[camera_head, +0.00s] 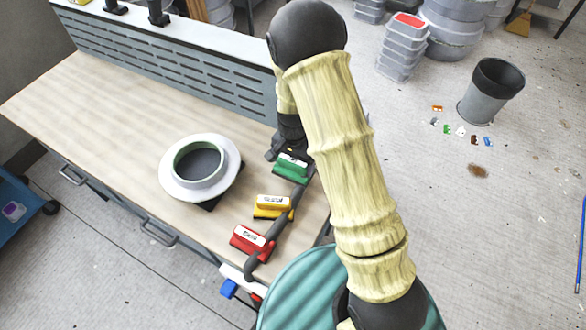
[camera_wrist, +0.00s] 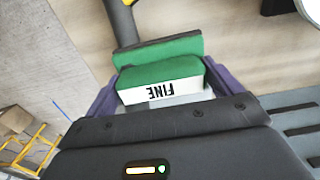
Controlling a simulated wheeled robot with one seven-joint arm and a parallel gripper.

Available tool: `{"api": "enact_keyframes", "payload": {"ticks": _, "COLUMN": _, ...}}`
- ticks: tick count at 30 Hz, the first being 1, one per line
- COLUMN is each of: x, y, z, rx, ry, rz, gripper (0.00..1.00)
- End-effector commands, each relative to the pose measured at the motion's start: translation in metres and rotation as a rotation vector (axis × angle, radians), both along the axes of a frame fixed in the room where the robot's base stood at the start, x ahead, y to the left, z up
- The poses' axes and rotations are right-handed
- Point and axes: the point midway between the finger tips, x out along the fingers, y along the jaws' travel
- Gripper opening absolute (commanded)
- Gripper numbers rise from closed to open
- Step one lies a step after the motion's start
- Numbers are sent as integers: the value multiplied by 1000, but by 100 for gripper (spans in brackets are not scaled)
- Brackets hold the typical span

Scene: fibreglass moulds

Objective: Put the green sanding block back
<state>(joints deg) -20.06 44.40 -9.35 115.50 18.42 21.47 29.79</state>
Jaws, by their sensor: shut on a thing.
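The green sanding block (camera_head: 291,168) is at the far end of the bench's right edge, with a white label reading "FINE" in the wrist view (camera_wrist: 160,78). My gripper (camera_wrist: 161,88) is shut on it, one purple finger on each side. In the head view my gripper (camera_head: 284,152) is partly hidden by my arm. The yellow sanding block (camera_head: 273,207) and the red sanding block (camera_head: 251,243) sit nearer along the same edge. I cannot tell whether the green block touches the surface below it.
A dark grey hose (camera_head: 262,255) runs along the blocks at the edge of the wooden bench (camera_head: 95,110). A white ring mould (camera_head: 172,184) stands left of them. A slotted grey panel (camera_head: 185,72) lines the back.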

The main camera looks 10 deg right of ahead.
Motion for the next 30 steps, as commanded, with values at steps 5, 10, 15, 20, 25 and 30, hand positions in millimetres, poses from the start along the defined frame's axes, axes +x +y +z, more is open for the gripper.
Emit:
{"api": "enact_keyframes", "payload": {"ticks": 5, "x": -1, "y": 0, "z": -4, "rx": -1, "ry": 2, "rz": 1, "gripper": 69}}
{"api": "enact_keyframes", "payload": {"ticks": 10, "x": -1, "y": 0, "z": -25, "rx": 0, "ry": 5, "rz": 0, "gripper": 69}}
{"api": "enact_keyframes", "payload": {"ticks": 15, "x": -1, "y": 0, "z": -40, "rx": 0, "ry": 1, "rz": 1, "gripper": 69}}
{"api": "enact_keyframes", "payload": {"ticks": 20, "x": 0, "y": 0, "z": -41, "rx": 0, "ry": 0, "rz": 2, "gripper": 69}}
{"api": "enact_keyframes", "payload": {"ticks": 25, "x": 0, "y": 0, "z": -44, "rx": 0, "ry": 0, "rz": 2, "gripper": 69}}
{"api": "enact_keyframes", "payload": {"ticks": 30, "x": -1, "y": 2, "z": -44, "rx": 0, "ry": 1, "rz": 3, "gripper": 100}}
